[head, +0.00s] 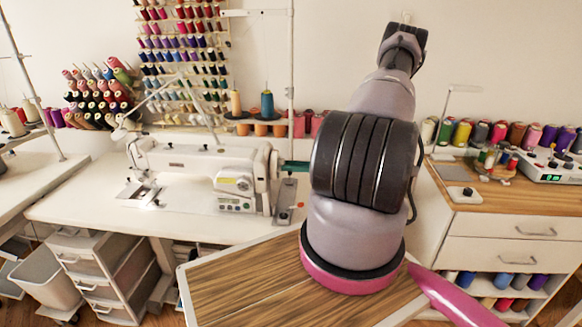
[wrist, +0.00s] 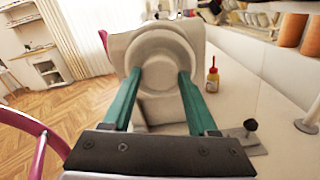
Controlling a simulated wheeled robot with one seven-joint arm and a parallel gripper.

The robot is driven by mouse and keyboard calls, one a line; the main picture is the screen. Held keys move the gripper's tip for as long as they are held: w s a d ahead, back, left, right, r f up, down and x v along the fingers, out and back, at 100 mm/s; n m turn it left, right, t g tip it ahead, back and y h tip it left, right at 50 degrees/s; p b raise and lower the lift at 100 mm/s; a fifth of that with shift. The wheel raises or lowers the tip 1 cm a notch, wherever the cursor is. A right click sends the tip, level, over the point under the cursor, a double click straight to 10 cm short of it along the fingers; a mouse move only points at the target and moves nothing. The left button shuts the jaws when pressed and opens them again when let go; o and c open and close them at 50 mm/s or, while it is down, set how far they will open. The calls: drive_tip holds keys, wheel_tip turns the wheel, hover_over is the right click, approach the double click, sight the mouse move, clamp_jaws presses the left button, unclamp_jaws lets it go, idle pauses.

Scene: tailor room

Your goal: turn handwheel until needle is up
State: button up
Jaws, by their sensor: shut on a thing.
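The white sewing machine (head: 205,160) stands on a white table, its needle end to the left. The needle area (head: 146,188) is too small to tell whether the needle is up. The round pale handwheel (wrist: 160,50) is at the machine's right end and fills the middle of the wrist view. My gripper (wrist: 158,80) has its green fingers on either side of the handwheel, shut on it. In the head view, a green finger (head: 295,166) reaches the machine's right end; my arm hides much of the gripper there.
A small yellow bottle with a red cap (wrist: 212,80) stands beside the machine. A metal plate with a black knob (wrist: 250,126) lies on the table close to my right finger. Thread cones (head: 267,105) stand behind the machine. A wooden-topped cabinet (head: 510,195) is at right.

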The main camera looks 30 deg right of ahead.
drive_tip(key=shift+s+f+n, duration=0.1)
drive_tip(key=shift+n, duration=0.6)
drive_tip(key=o, duration=1.4)
drive_tip(key=shift+c, duration=0.2)
drive_tip(key=v, duration=1.1)
